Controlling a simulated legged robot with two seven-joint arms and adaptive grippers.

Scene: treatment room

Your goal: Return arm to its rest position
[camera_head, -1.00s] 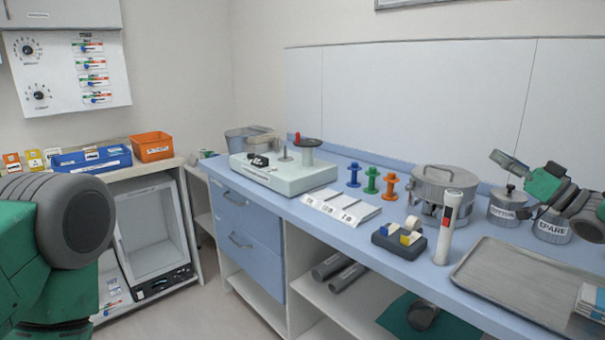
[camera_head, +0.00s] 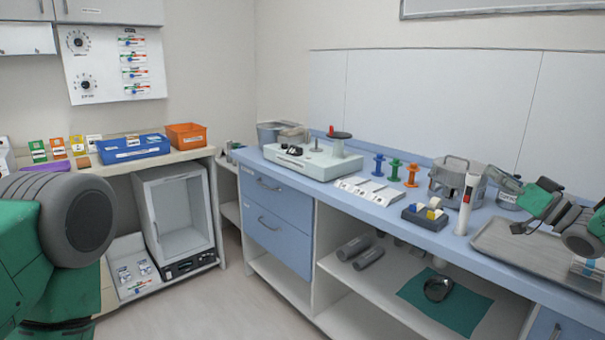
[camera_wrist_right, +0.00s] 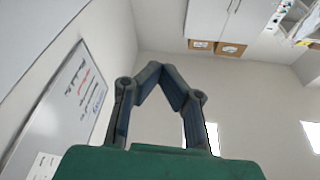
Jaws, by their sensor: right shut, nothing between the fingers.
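My right gripper (camera_head: 503,180) comes in from the right edge of the head view, above the back right of the blue counter (camera_head: 395,213). Its grey fingers point left, in front of a metal canister (camera_head: 507,200). In the right wrist view the fingertips (camera_wrist_right: 168,72) meet in a peak with nothing between them. Behind them are bare wall, a whiteboard and ceiling. My left arm fills the left edge of the head view as a green link with a grey round joint; its gripper is out of view.
A metal tray (camera_head: 492,236) lies below the right arm. A metal pot (camera_head: 455,190), a white cylinder with a red top (camera_head: 465,208), a tape dispenser (camera_head: 424,218) and coloured spools stand left of it. A side bench holds a blue bin (camera_head: 133,149) and an orange bin (camera_head: 186,137).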

